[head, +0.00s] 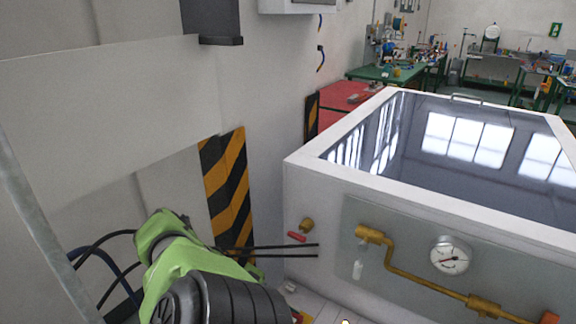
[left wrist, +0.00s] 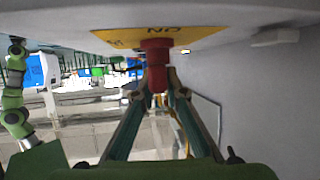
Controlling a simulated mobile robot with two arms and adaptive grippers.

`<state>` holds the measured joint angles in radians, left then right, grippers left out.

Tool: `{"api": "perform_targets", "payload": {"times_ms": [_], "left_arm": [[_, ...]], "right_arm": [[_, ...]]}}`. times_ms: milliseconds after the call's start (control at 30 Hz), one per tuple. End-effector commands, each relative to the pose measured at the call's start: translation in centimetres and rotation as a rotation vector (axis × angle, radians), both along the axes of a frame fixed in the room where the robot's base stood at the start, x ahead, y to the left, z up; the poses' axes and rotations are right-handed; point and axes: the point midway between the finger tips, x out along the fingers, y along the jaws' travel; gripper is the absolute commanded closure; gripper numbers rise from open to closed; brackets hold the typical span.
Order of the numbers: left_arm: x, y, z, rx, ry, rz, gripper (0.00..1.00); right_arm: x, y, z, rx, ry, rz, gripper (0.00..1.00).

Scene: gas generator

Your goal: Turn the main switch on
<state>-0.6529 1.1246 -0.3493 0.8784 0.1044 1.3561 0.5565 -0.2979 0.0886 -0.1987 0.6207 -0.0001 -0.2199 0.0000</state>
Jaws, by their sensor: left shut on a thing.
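The main switch shows in the left wrist view as a red knob (left wrist: 157,62) on a yellow plate (left wrist: 185,38) with dark lettering that appears upside down. My left gripper (left wrist: 158,82) has both fingers closed in on the red knob from either side. The knob's far side and the rest of the plate are partly cut off or hidden. In the head view my left arm comes in at the lower left; its fingertips and the main switch cannot be made out there. My right gripper is in neither view.
A white cabinet (head: 318,205) with a glass top stands at the right. Its front carries a pressure gauge (head: 450,255), brass piping (head: 404,272) and a small red-handled valve (head: 297,236). A yellow-black striped panel (head: 228,187) is on the wall beside my left arm.

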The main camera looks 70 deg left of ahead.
Motion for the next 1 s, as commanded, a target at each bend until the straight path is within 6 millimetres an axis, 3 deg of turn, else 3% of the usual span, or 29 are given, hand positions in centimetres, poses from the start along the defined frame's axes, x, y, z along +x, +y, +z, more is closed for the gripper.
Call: {"api": "perform_targets", "payload": {"times_ms": [33,300,500,933,967,1000], "left_arm": [[0.0,0.0,-0.7,0.003,0.002,-0.034,1.0],[-0.1,-0.1,-0.4,-0.001,0.003,-0.152,1.0],[-0.2,-0.1,-0.3,-0.001,0.005,-0.188,1.0],[-0.2,-0.2,-0.2,-0.002,0.005,-0.195,1.0],[-0.2,-0.2,-0.2,-0.002,0.005,-0.195,0.8],[-0.2,-0.2,-0.2,-0.002,0.005,-0.194,0.71]], "right_arm": [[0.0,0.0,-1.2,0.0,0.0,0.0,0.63],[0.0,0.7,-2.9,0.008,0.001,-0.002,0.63],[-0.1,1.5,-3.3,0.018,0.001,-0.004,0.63],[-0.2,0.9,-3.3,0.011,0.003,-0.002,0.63],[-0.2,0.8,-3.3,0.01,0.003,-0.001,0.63],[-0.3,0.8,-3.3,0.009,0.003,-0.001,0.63]]}}
